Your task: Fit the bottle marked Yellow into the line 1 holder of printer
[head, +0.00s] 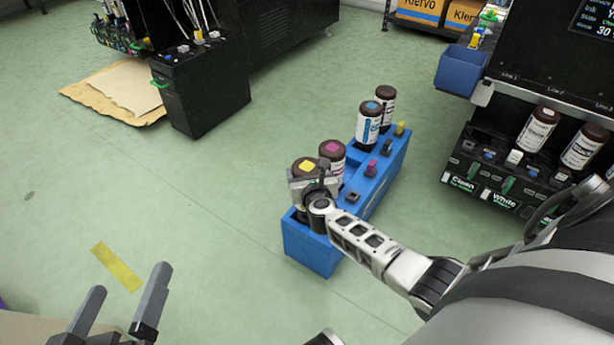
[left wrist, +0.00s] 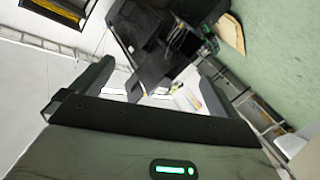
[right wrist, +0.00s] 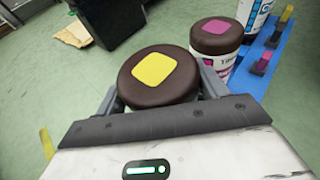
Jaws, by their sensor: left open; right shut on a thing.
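The yellow-marked bottle (head: 305,167) has a brown cap with a yellow square and stands at the near end of a blue rack (head: 318,250). My right gripper (head: 314,186) is shut around it; the cap fills the space between the fingers in the right wrist view (right wrist: 155,78). Whether the bottle's base is seated in the rack is hidden. My left gripper (head: 125,305) is open and empty at the lower left, away from the rack. The printer (head: 500,160) is at the right, with a Line 1 label at its upper left; the holder slot below it is hard to make out.
A magenta-marked bottle (head: 333,155), a cyan-marked bottle (head: 369,122) and a dark-capped bottle (head: 386,105) stand in the rack. Two white-labelled bottles (head: 537,130) sit in the printer. A blue bin (head: 460,70) hangs at its left.

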